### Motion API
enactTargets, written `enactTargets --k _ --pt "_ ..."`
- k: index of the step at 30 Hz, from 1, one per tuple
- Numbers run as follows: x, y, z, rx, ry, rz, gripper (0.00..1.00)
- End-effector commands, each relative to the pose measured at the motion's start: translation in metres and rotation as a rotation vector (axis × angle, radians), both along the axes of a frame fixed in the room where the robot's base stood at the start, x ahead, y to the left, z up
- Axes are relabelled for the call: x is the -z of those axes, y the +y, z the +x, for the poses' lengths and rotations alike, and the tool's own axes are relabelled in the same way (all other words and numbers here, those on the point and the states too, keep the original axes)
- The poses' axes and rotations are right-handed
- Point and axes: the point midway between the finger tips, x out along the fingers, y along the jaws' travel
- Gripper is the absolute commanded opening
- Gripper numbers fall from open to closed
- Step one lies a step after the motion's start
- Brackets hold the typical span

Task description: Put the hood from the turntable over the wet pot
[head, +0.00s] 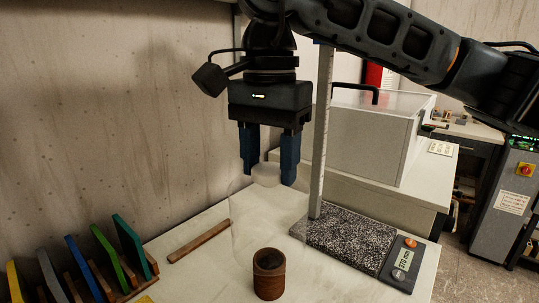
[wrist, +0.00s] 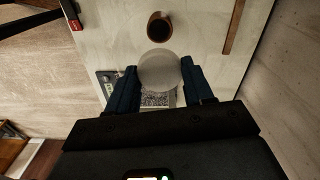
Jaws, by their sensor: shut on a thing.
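My gripper (head: 268,175) points down above the table, its blue fingers closed on the top of a clear hood (head: 262,212). The hood is faint and see-through; its lower edge is hard to make out. It hangs above the table, and in the wrist view its round pale top (wrist: 160,70) sits between the fingers. A brown pot (head: 269,275) with a dark inside stands upright on the table, below the hood in the head view. In the wrist view the pot (wrist: 159,28) shows beyond the hood's top. I cannot make out a turntable.
A speckled stone base (head: 345,245) with a tall upright scale (head: 322,130) stands right of the hood, beside a display unit (head: 403,262). A wooden strip (head: 198,241) lies at left. A rack of coloured boards (head: 105,255) stands front left. A wall is behind.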

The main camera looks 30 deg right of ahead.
Motion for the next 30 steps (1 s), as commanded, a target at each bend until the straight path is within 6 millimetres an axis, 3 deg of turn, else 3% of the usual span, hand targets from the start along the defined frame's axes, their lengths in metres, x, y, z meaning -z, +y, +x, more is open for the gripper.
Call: enactTargets --k 30 --pt "0.076 0.000 0.000 0.000 -0.001 0.000 0.02"
